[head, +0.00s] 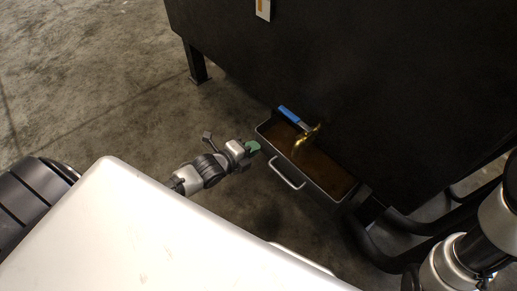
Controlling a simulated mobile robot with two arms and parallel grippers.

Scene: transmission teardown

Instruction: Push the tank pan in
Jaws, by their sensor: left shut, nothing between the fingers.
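The tank pan (313,188) is a dark, open rectangular pan with a silver handle (288,173) on its near side. It sits low at the foot of the black tank (330,60) and sticks out from under it. Brown liquid shows inside it. A brass tap (306,138) with a blue lever (293,117) hangs over the pan. My left gripper (253,147) has green fingertips, is shut and empty, and is at the pan's left end, close to its near corner. Whether it touches the pan I cannot tell. My right gripper is out of view.
A dark tank leg (194,62) stands on the concrete floor (90,80) at the upper left. Black curved tubes (385,250) lie to the right of the pan. The floor left of the pan is clear.

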